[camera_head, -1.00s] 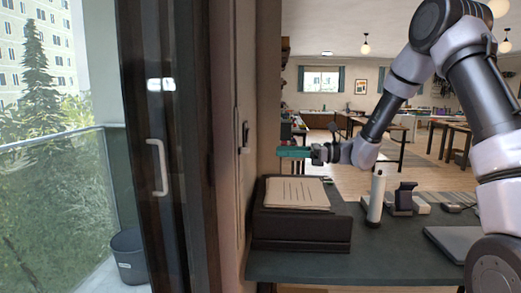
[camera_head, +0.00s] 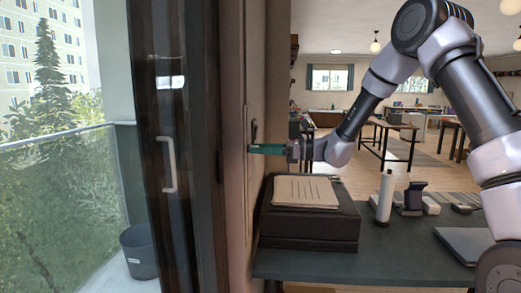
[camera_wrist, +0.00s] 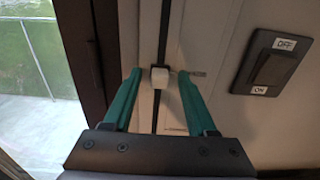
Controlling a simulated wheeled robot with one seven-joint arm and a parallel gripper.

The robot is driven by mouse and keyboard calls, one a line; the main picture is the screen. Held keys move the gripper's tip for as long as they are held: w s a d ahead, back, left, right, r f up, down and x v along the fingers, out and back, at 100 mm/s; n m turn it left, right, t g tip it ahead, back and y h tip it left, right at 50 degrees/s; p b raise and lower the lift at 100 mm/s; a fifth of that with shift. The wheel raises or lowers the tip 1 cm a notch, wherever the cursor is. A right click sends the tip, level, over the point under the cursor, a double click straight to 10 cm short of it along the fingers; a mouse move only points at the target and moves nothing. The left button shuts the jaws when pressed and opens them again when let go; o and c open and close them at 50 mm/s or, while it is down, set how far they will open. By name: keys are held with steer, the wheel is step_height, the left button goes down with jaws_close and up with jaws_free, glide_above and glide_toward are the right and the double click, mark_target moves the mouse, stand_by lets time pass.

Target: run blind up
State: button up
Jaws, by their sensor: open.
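My gripper (camera_head: 252,148) reaches left to the wall beside the dark-framed glass door, its green fingers open. In the wrist view, the open fingers (camera_wrist: 159,75) stand on either side of a small pale block (camera_wrist: 160,78). The block sits on a dark vertical strip (camera_wrist: 155,118) in the wall; I cannot tell whether the fingers touch it. A dark rocker switch (camera_wrist: 270,70) marked OFF above and ON below is on the wall to the right of the fingers. In the head view the switch (camera_head: 254,128) is seen edge-on, just above the gripper. No blind cloth is visible.
A dark desk (camera_head: 400,250) stands below my arm. It holds a dark box (camera_head: 310,228) with papers (camera_head: 305,192), a white cylinder (camera_head: 384,198) and a laptop (camera_head: 470,243). The glass door (camera_head: 160,180) has a light vertical handle (camera_head: 170,165). A bin stands outside.

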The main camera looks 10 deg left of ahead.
jaws_close()
stand_by(1.3)
